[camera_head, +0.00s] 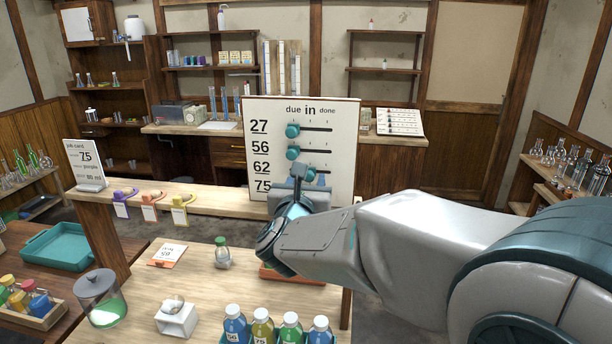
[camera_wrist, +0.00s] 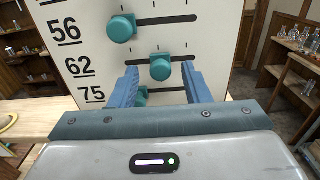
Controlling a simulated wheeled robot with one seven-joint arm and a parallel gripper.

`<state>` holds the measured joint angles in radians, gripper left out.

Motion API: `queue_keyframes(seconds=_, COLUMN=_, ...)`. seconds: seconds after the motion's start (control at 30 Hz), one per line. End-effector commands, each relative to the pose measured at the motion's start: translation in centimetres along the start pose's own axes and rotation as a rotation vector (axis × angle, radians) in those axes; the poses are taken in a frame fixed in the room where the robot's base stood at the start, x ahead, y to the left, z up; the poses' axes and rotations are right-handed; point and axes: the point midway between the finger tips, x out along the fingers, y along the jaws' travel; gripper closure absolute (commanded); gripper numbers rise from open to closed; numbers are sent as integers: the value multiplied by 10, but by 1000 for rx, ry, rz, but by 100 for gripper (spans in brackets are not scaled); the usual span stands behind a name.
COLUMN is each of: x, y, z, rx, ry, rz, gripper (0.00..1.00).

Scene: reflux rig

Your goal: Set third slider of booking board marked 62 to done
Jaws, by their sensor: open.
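The booking board (camera_head: 260,112) stands upright, with columns due, in and done and rows 27, 56, 62 and 75. The third slider, in the row marked 62, has a teal knob (camera_wrist: 160,69), also seen beside my gripper in the head view (camera_head: 311,175). It sits near the middle of its slot, right of the 56 knob (camera_wrist: 122,28). My gripper (camera_wrist: 159,72) is open, its blue fingers left and right of the 62 knob, with gaps visible on both sides. In the head view my gripper (camera_head: 298,170) covers part of the lower rows.
The 75 knob (camera_wrist: 141,97) shows low between the fingers, close to the left one. The 27 knob (camera_head: 292,130) is at the left of its slot. A wooden rail (camera_head: 220,196) runs by the board; bottles (camera_head: 263,330) stand on the bench below.

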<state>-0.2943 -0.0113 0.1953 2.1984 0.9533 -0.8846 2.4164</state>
Motion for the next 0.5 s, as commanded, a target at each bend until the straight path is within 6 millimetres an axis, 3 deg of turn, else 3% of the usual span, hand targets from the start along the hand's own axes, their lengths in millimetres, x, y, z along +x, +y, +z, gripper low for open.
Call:
queue_keyframes(seconds=0.37, x=6, y=0, z=-1, rx=-1, ry=0, rz=1, gripper=57)
queue_keyframes(seconds=0.4, x=6, y=0, z=-1, rx=-1, ry=0, rz=1, gripper=60)
queue_keyframes(seconds=0.5, x=6, y=0, z=-1, rx=-1, ry=0, rz=1, gripper=88)
